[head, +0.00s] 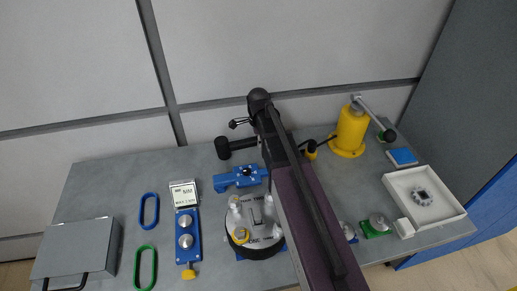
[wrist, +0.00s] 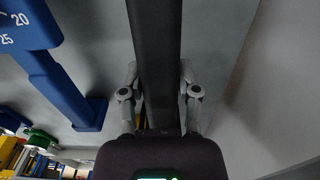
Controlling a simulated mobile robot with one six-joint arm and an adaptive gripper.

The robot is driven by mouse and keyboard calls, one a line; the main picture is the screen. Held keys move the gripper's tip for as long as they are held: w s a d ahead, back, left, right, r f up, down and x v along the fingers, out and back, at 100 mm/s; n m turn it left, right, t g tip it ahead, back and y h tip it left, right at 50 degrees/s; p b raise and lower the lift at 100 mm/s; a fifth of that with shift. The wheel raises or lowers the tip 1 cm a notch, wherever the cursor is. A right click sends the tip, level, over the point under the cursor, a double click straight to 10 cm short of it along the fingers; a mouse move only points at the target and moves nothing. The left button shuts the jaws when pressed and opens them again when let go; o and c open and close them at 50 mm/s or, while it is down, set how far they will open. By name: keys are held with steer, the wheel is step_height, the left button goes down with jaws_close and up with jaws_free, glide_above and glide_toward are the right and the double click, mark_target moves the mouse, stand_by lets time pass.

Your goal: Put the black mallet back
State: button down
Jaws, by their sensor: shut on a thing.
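The black mallet (head: 223,148) shows left of my arm in the head view, its head at the left and its handle running right until my arm hides it. In the wrist view my gripper (wrist: 160,78) has its two grey fingers on either side of a long dark bar, which appears to be the mallet's handle (wrist: 155,45). The gripper is shut on it. The bar runs from the top edge down to the gripper body. My arm hides most of the gripper in the head view. Whether the mallet touches the table is unclear.
A blue device (head: 240,178) lies just below the mallet. The wall is close behind.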

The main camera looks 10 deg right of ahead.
steer(key=shift+f+b, duration=1.25)
steer(key=shift+f, duration=0.35)
steer(key=shift+c, duration=1.7)
jaws_free()
steer(key=shift+f, duration=0.15)
step_height(320, 180, up, 3)
steer(key=shift+f+p, duration=0.15)
steer(key=shift+p, duration=1.05)
steer(key=r+p, duration=0.2)
steer(key=shift+s+d+r+p, duration=0.1)
steer(key=shift+s+r+p, duration=0.1)
steer(key=shift+r+p, duration=0.15)
step_height(320, 180, up, 8)
steer(key=p, duration=0.8)
steer(key=shift+r, duration=0.15)
